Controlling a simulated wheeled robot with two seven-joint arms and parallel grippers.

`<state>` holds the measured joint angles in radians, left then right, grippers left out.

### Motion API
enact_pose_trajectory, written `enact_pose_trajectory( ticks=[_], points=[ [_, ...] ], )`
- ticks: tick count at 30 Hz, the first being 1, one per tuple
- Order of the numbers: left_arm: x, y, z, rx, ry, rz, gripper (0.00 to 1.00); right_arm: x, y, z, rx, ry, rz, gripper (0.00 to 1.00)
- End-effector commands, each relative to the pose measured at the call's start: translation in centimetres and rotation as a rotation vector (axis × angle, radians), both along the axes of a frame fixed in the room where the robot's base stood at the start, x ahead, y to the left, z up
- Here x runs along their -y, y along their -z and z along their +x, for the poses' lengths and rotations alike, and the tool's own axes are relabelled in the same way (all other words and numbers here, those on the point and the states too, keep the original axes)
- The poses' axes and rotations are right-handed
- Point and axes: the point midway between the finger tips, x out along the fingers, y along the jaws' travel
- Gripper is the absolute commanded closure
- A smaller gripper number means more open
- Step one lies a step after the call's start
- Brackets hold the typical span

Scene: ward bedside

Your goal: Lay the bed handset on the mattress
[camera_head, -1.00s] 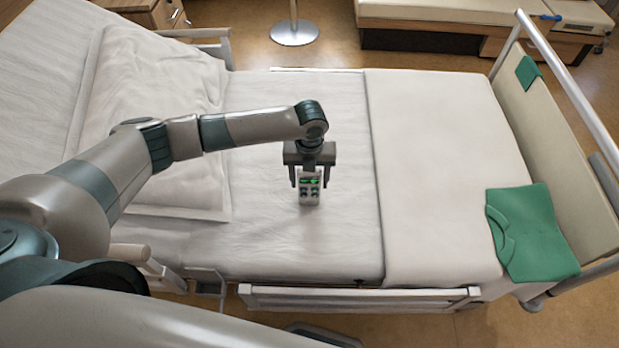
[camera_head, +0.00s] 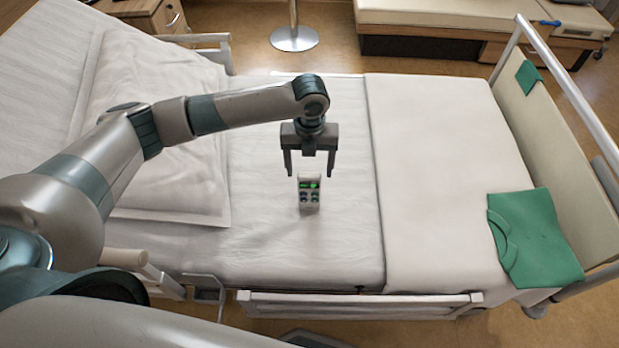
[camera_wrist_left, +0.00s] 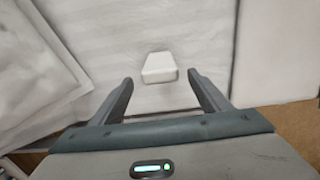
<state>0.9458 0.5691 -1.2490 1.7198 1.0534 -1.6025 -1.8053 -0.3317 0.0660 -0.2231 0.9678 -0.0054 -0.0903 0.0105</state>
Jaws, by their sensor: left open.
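The bed handset (camera_head: 309,193), pale with green lights and dark buttons, is on the white mattress (camera_head: 270,245), between the pillow and the folded cover. My left gripper (camera_head: 309,173) is open and empty above the handset, its fingers apart from it. In the left wrist view the handset (camera_wrist_left: 159,67) shows as a small white block beyond and between the open fingertips (camera_wrist_left: 160,82). My right gripper is not in view.
A pillow (camera_head: 150,80) lies at the left of the bed. A green garment (camera_head: 535,235) lies at the foot end. A low white side rail (camera_head: 360,303) runs along the near edge. The mattress around the handset is clear.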

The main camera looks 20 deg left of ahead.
Motion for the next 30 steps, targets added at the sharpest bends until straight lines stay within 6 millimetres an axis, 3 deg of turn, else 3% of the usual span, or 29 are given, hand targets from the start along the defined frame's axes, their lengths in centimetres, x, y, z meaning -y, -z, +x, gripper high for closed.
enact_pose_trajectory(
  ticks=[6, 10, 30],
  points=[
    [0.0, -3.2, 0.1, 0.002, 0.0, -0.001, 0.3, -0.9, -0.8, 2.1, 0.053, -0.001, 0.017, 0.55],
    [0.1, -4.2, 0.0, 0.0, 0.001, -0.001, 0.3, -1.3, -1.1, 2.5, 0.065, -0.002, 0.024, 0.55],
    [0.0, -4.5, 0.0, -0.001, 0.0, 0.0, 0.3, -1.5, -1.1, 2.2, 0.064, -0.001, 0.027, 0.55]
  ],
)
